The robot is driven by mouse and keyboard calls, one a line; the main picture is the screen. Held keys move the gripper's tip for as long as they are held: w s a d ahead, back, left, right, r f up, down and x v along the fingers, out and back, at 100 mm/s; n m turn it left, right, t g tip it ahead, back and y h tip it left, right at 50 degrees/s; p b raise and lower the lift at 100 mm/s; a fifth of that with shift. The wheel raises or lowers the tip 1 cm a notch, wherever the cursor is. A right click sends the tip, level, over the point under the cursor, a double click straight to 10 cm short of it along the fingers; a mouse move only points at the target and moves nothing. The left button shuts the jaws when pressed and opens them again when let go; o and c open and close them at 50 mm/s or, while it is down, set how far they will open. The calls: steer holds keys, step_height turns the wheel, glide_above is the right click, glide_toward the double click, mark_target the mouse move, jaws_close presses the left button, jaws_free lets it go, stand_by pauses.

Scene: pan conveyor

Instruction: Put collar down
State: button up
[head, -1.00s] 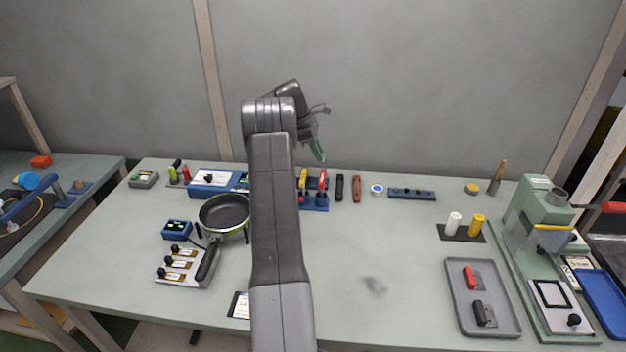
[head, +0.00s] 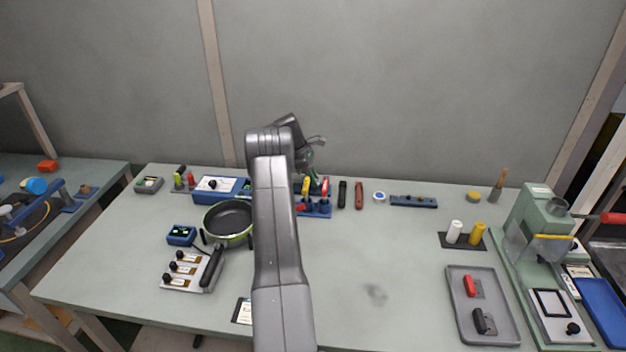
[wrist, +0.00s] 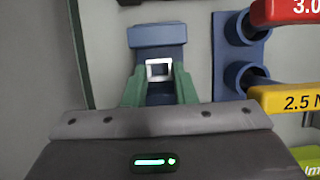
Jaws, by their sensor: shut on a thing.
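In the wrist view my gripper (wrist: 159,85) has its two green fingers closed in on a small pale square piece with a dark opening, which I take to be the collar (wrist: 159,70). A blue block (wrist: 157,35) lies just beyond and behind it; I cannot tell whether they touch. In the head view my gripper (head: 311,172) is over the back of the bench at the blue tool rack (head: 317,211), partly behind my arm. The collar cannot be made out there.
A red 3.0 handle (wrist: 288,12) and a yellow 2.5 handle (wrist: 288,98) stand close on the right. A pan (head: 228,222) is left of my arm. A grey tray (head: 483,306) and green press (head: 540,225) are at the right. The middle bench is clear.

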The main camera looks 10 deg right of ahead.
steer(key=shift+f, duration=0.65)
steer(key=shift+f, duration=0.15)
steer(key=o, duration=0.9)
steer(key=shift+o, duration=0.2)
steer(key=shift+r, duration=0.25)
steer(key=b+v, duration=0.1)
steer(key=v, duration=1.1)
steer(key=shift+f, duration=0.1)
